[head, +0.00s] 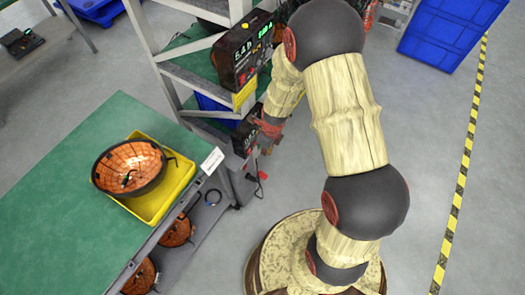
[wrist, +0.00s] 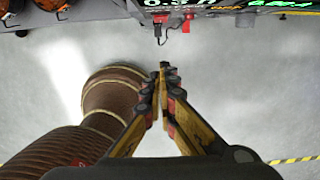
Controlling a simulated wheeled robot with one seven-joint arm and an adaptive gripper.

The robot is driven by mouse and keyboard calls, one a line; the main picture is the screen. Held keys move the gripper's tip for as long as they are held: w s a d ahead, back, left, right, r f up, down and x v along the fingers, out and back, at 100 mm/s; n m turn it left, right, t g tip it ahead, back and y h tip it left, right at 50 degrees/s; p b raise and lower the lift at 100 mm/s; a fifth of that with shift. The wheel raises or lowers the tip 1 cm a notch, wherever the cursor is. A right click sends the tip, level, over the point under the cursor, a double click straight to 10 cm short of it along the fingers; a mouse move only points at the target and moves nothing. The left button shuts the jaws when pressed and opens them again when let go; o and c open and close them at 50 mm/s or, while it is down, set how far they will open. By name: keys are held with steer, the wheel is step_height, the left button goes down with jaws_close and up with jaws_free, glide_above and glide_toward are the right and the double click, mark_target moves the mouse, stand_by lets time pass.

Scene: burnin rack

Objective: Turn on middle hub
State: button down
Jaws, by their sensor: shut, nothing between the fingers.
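Black hub boxes with lit displays are mounted on the grey rack's side in the head view. One hub (head: 238,62) shows white and green digits and has a yellow label below it. A lower hub (head: 243,139) is partly covered by my gripper (head: 266,137). I cannot tell for certain which is the middle hub. In the wrist view, the lower edge of a hub (wrist: 215,8) with white and green digits runs along the top, cut off by the frame. My gripper (wrist: 163,70) is shut and empty, its fingertips below that hub's edge and apart from it in the picture.
A red plug (wrist: 187,22) hangs at the hub's edge. A green-topped bench (head: 60,190) with a yellow tray (head: 187,178) and an orange-celled bowl (head: 130,167) stands left of the rack. A blue bin (head: 445,30) is at upper right. Grey floor lies clear at right.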

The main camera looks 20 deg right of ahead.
mark_target(250, 152)
steer(key=w+a+f+b, duration=0.3)
steer(key=w+f, duration=0.1)
steer(key=f, duration=0.4)
steer(key=shift+b, duration=0.4)
steer(key=shift+p, duration=0.4)
steer(key=shift+w+a+f+p, duration=0.15)
steer(key=shift+w+f+p, duration=0.15)
steer(key=shift+p, duration=0.55)
steer(key=shift+r, duration=0.1)
